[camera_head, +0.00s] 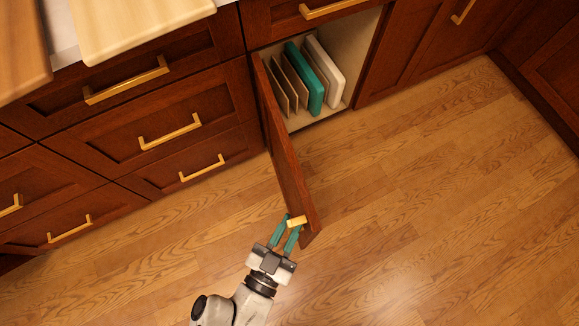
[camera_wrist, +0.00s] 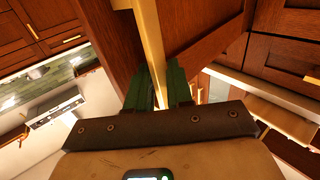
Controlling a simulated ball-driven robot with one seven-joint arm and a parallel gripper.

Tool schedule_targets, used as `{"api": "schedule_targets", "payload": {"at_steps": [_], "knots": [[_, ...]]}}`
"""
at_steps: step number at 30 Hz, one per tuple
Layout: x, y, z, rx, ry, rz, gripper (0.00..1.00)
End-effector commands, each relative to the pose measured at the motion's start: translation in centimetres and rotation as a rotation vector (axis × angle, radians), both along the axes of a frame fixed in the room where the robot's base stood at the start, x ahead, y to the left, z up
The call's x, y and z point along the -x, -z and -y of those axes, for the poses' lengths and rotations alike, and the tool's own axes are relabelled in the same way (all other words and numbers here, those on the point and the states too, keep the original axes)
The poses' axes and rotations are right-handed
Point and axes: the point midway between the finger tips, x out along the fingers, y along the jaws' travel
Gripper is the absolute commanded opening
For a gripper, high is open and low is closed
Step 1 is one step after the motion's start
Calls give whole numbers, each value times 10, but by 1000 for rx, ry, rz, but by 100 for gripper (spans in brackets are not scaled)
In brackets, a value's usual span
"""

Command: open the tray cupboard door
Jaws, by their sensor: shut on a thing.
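The tray cupboard door (camera_head: 288,165) is dark red-brown wood and stands swung well out from the cupboard, over the floor. Its gold handle (camera_head: 297,221) is near the door's free edge. My gripper (camera_head: 289,226) has green fingers and is shut on this handle. In the wrist view the handle is a gold bar (camera_wrist: 150,42) running between the green fingers (camera_wrist: 161,85). Inside the open cupboard (camera_head: 336,107) stand several upright trays, among them a teal one (camera_head: 306,79) and a white one (camera_head: 324,68).
Drawers with gold handles (camera_head: 170,131) line the cabinet front to the left of the door. More closed cabinets (camera_head: 410,50) are to the right. A light wooden board (camera_head: 140,25) lies on the counter at upper left. The wooden floor (camera_head: 440,200) right of the door is clear.

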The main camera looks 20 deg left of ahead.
Motion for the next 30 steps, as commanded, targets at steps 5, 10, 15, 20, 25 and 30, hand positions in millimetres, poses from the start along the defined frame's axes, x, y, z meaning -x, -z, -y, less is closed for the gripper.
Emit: {"api": "schedule_targets", "payload": {"at_steps": [5,10,15,20,25,30], "knots": [[-5,-1,-6,2,-9,1,0],[-6,-1,-6,1,-9,2,0],[-5,-1,-5,1,-8,2,28],[-5,-1,-5,-1,-5,2,43],[-4,-1,-4,-2,-2,1,43],[-3,-1,-3,-2,0,0,43]]}}
